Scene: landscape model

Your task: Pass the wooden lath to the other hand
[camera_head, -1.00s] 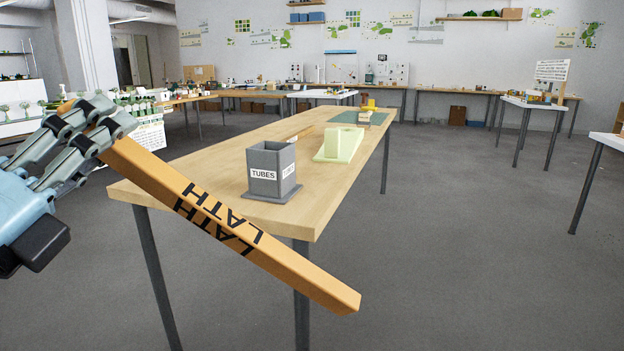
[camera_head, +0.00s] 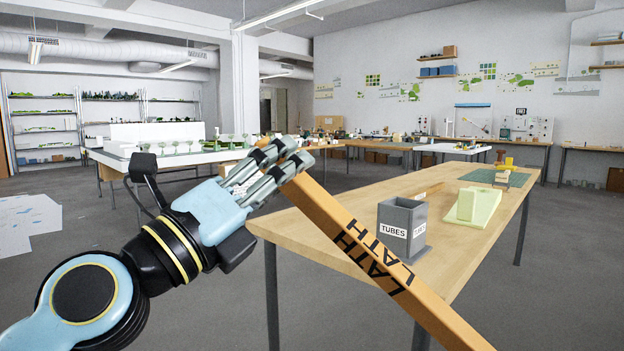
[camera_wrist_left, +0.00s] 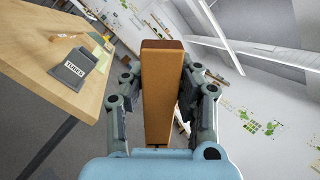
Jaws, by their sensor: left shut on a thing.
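The wooden lath (camera_head: 385,265) is a long orange-brown bar marked LATH. In the head view it slants from my left gripper (camera_head: 278,170) down to the right, out past the bottom edge. My left gripper is shut on the lath near its upper end. In the left wrist view the lath (camera_wrist_left: 161,95) stands between the two fingers, seen almost end-on. My right gripper is not in view.
A wooden table (camera_head: 470,240) stands behind the lath. On it are a grey TUBES box (camera_head: 402,230), a pale green block (camera_head: 480,204) and a green mat (camera_head: 488,177). A white table (camera_head: 175,160) with models stands at the back left. Grey floor is open at left.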

